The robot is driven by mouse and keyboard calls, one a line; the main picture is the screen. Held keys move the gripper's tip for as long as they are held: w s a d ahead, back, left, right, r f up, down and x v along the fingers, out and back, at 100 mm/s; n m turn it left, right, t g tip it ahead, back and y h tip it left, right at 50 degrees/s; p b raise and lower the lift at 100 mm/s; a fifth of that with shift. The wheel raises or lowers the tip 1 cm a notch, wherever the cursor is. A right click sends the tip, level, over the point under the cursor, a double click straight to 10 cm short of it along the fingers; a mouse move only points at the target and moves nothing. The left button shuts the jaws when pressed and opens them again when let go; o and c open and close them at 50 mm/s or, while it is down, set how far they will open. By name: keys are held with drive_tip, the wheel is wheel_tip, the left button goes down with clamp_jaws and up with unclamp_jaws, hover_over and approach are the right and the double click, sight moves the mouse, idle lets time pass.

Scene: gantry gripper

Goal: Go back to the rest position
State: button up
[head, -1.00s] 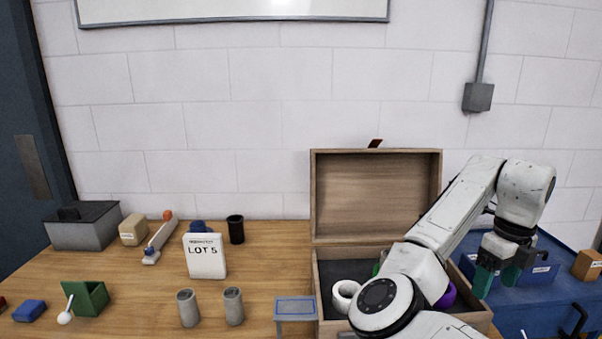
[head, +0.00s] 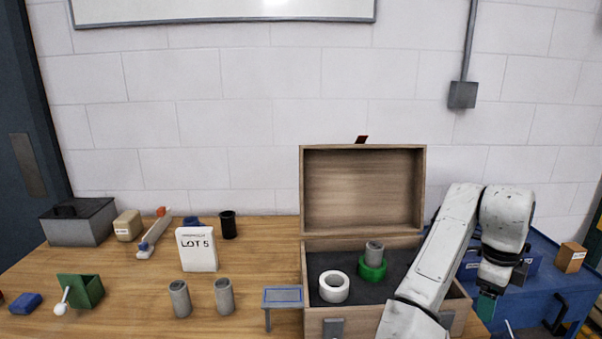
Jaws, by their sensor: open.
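My gripper (head: 486,306) hangs at the right, over the gap between the wooden chest and the blue cabinet. It points down, and its green fingertips are partly cut by the arm's angle. It is open and I see nothing between its fingers. My white arm crosses in front of the chest's right part and hides some of the inside. The open wooden chest (head: 312,318) holds a white ring (head: 334,288) and a green ring (head: 372,274) with a grey cylinder (head: 374,252) standing in or on it.
The wooden table (head: 120,290) bears two grey cylinders, a LOT 5 sign (head: 197,250), a black cup (head: 228,225), a green box (head: 84,291) and a small blue-topped stand (head: 283,297). The blue cabinet (head: 535,300) at the right carries blue bins and an orange-brown box (head: 571,258).

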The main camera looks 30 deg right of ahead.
drive_tip(key=a+f+n+t+h, duration=0.2)
drive_tip(key=a+f+n, duration=1.25)
drive_tip(key=n, duration=0.65)
drive_tip(key=s+a+f+n+y, duration=0.1)
drive_tip(key=s+a+f+n, duration=0.2)
drive_tip(key=a, duration=0.3)
drive_tip(key=s+a+f+n+y+b, duration=0.1)
drive_tip(key=s+a+f+n, duration=0.3)
drive_tip(key=a+n, duration=0.1)
drive_tip(key=s+a+f+n+y, duration=0.2)
drive_tip(key=s+a+f+n, duration=0.1)
drive_tip(key=a, duration=0.3)
drive_tip(key=shift+s+a+f+n, duration=0.3)
drive_tip(key=shift+a+n, duration=0.1)
drive_tip(key=shift+n, duration=0.5)
